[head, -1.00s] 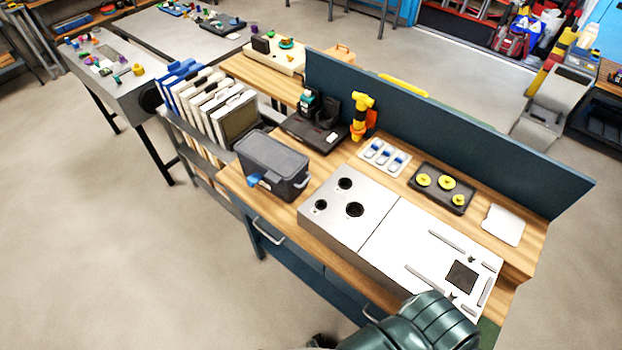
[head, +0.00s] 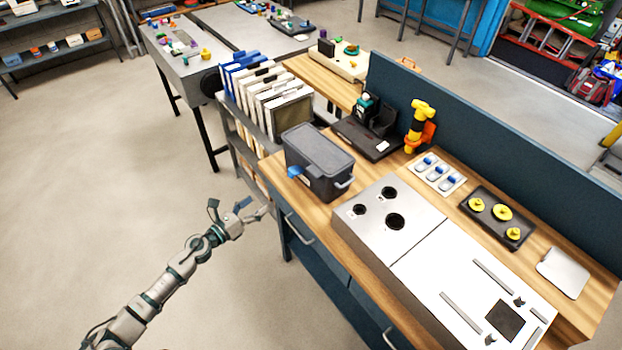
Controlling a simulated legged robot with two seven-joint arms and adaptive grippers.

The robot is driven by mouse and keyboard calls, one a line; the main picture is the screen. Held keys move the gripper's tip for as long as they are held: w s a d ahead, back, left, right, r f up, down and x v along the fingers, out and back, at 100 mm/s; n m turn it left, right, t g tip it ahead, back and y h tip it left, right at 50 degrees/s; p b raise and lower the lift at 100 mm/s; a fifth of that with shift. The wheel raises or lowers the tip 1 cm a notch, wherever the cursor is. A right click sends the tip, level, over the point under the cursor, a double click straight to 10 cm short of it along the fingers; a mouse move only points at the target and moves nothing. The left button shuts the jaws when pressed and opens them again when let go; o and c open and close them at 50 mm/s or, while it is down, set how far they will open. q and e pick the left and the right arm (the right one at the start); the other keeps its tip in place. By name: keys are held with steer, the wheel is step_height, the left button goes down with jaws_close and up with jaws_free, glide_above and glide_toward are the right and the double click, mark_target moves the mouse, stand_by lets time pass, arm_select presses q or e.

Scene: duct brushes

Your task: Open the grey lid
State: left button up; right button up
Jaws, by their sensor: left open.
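A dark grey bin stands on the wooden bench near its left end, with a grey lid (head: 318,147) shut on top. A blue latch (head: 296,172) sits on the side of the bin facing left, and a light handle (head: 345,184) shows at its right end. My left gripper (head: 228,208) is open and empty, left of the bench and over the floor in the picture, apart from the bin. My right gripper is not in view.
A metal box with round holes (head: 371,226) and a white panel (head: 470,285) lie right of the bin. A rack of upright files (head: 262,95) stands behind it. A black charger base (head: 365,138) and a yellow tool (head: 418,122) stand farther back. The floor at left is clear.

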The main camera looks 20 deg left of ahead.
arm_select(q)
steer(key=s+d+r+m+g+h, duration=0.1)
steer(key=d+r+m+h, duration=0.2)
steer(key=d+r+m, duration=0.25)
steer(key=p, duration=0.3)
glide_toward(310, 173)
steer(key=x, duration=0.4)
steer(key=shift+y, duration=0.4)
steer(key=x, duration=0.5)
steer(key=shift+w+d+r, duration=0.1)
steer(key=shift+d+r, duration=0.05)
steer(key=shift+d, duration=0.2)
steer(key=shift+w+d, duration=0.35)
steer(key=shift+d, duration=0.05)
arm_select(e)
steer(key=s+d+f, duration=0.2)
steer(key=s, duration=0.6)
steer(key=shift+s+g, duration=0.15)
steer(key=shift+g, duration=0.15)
arm_select(q)
steer(key=shift+a, duration=0.15)
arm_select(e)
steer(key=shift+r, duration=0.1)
arm_select(q)
steer(key=shift+a, duration=0.15)
steer(key=c, duration=1.6)
steer(key=shift+r, duration=0.1)
